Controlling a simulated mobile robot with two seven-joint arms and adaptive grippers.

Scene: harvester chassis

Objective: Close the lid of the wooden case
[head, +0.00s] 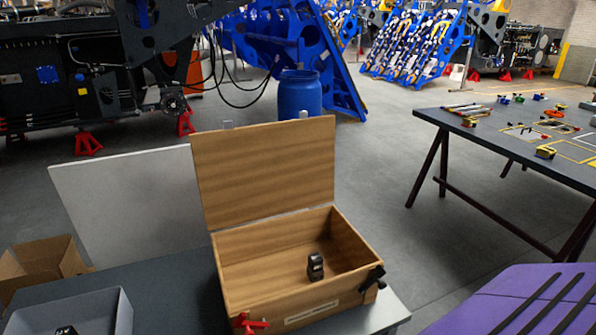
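The wooden case (238,295) stands open on a dark grey table in the head view, at the lower middle. Its lid (263,175) stands raised at the back, roughly upright. Two small pale pieces show at the lid's top edge. A small dark object (315,267) is inside the case, towards the front right. A red fitting (249,323) is at the case's front left corner, and a black fitting (372,279) is at its front right. Neither of my grippers shows in this view.
A grey bin (118,308) and a cardboard box (38,268) are left of the case. A pale panel (130,205) stands behind the table. A purple surface (500,305) is at lower right. A workbench with tools (500,135) stands farther right, with open floor between.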

